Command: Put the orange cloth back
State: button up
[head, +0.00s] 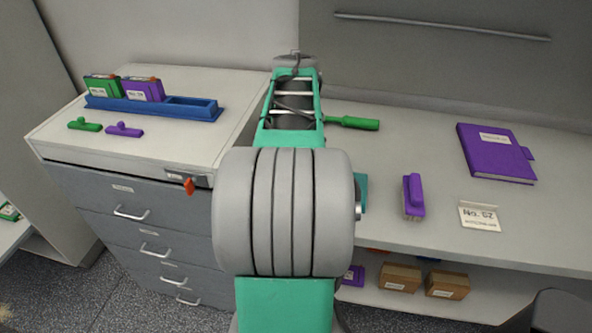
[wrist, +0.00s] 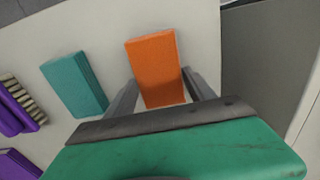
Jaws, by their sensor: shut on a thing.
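The orange cloth (wrist: 154,66) is a folded rectangular block in the middle of the wrist view. My gripper (wrist: 162,95) has its two fingers on either side of the near part of the cloth and is shut on it. The pale surface shows around and beyond the cloth; I cannot tell whether the cloth touches it. In the head view my arm hides the gripper and the orange cloth.
A teal cloth (wrist: 76,84) lies left of the orange one. A purple brush (head: 413,196), a purple book (head: 495,152), a label card (head: 479,216) and a green-handled tool (head: 352,123) are on the counter (head: 440,243). A blue rack (head: 150,108) stands on the drawer cabinet.

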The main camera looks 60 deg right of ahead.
jog(key=shift+f, duration=0.1)
jog(key=shift+f, duration=0.2)
jog(key=o, duration=1.2)
jog(key=shift+r, duration=0.1)
notch_tip(320, 180, up, 12)
jog(key=p, duration=0.1)
jog(key=w+a+f+n, duration=0.3)
jog(key=w+a, duration=0.1)
jog(key=a, duration=0.3)
jog(key=w+a+f+n, duration=0.3)
jog(key=w+a, duration=0.1)
jog(key=a, duration=0.3)
jog(key=s+a+f+n, duration=0.1)
jog(key=a+f+n, duration=0.1)
jog(key=a, duration=0.4)
jog(key=s+a+f+n+t, duration=0.1)
jog(key=a+f+n, duration=0.2)
jog(key=a+f, duration=0.2)
jog(key=s+a+f+n+t, duration=0.1)
jog(key=a+f, duration=0.3)
jog(key=a, duration=0.4)
jog(key=shift+a+n, duration=0.1)
jog(key=shift+n, duration=0.7)
